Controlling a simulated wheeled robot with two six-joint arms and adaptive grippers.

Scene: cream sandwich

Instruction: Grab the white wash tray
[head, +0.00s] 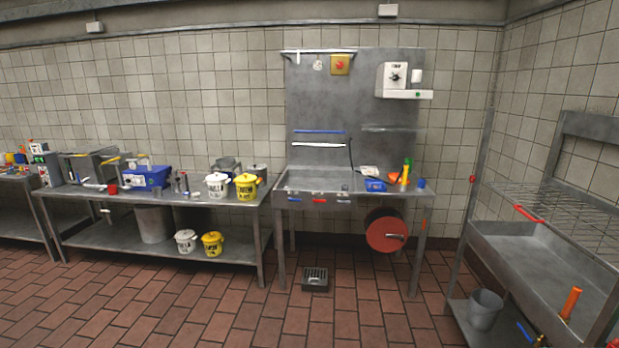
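No thing in the head view shows clearly as a white wash tray. A small white item (369,171) lies at the back of the metal sink table (300,183), beside a blue item (375,185). It is too small to tell whether it is a tray. Neither of my grippers is in view.
A metal bench (120,197) on the left holds white and yellow buckets (246,187) and a blue box (146,178). A red hose reel (386,232) hangs under the sink table. A deep metal basin (520,252) stands at the right. The tiled floor (200,310) in front is mostly clear.

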